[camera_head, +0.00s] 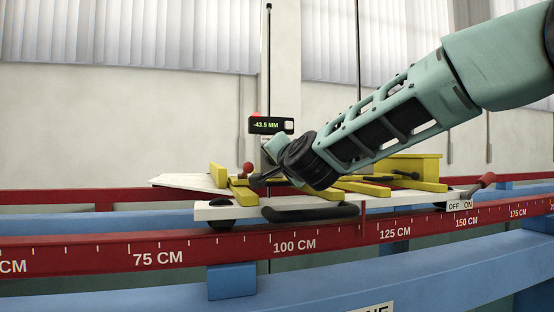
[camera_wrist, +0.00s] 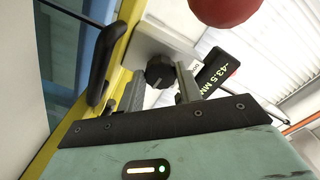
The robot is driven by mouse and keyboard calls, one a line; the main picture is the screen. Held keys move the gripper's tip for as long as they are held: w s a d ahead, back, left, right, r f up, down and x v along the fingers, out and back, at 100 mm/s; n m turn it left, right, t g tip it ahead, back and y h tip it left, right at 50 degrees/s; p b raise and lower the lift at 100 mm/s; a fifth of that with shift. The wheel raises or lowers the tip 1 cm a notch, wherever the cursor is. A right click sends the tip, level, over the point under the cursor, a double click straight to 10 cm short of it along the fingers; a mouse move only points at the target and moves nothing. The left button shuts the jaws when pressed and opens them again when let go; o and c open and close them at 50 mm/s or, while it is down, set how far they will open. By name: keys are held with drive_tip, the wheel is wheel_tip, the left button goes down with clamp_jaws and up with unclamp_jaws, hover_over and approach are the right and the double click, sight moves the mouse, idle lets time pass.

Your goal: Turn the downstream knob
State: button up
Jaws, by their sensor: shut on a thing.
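A black ridged knob (camera_wrist: 160,72) shows in the wrist view in front of a pale plate (camera_wrist: 150,38). My gripper (camera_wrist: 160,84) has one finger on each side of the knob and is shut on it. I cannot read any label that marks the knob as downstream. In the head view my wrist comes down from the upper right over the white carriage (camera_head: 240,212), and it hides the fingers and most of what they hold.
A display (camera_head: 268,125) reads -43.5 MM. A red ball (camera_head: 248,169) stands close to my wrist. Yellow bars (camera_head: 219,175) and a black handle (camera_head: 310,213) are on the carriage. A red lever (camera_head: 486,180) is by the OFF ON label (camera_head: 460,205). A red scale rail (camera_head: 220,248) runs in front.

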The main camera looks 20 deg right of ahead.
drive_tip(key=shift+f, duration=0.1)
drive_tip(key=o, duration=1)
drive_tip(key=s, duration=1.1)
drive_tip(key=s+p, duration=0.1)
drive_tip(key=s, duration=0.4)
drive_tip(key=shift+s+r, duration=0.2)
drive_tip(key=shift+r, duration=0.1)
drive_tip(key=shift+s+f+p, duration=0.25)
drive_tip(key=shift+s+p, duration=0.25)
drive_tip(key=shift+p, duration=0.5)
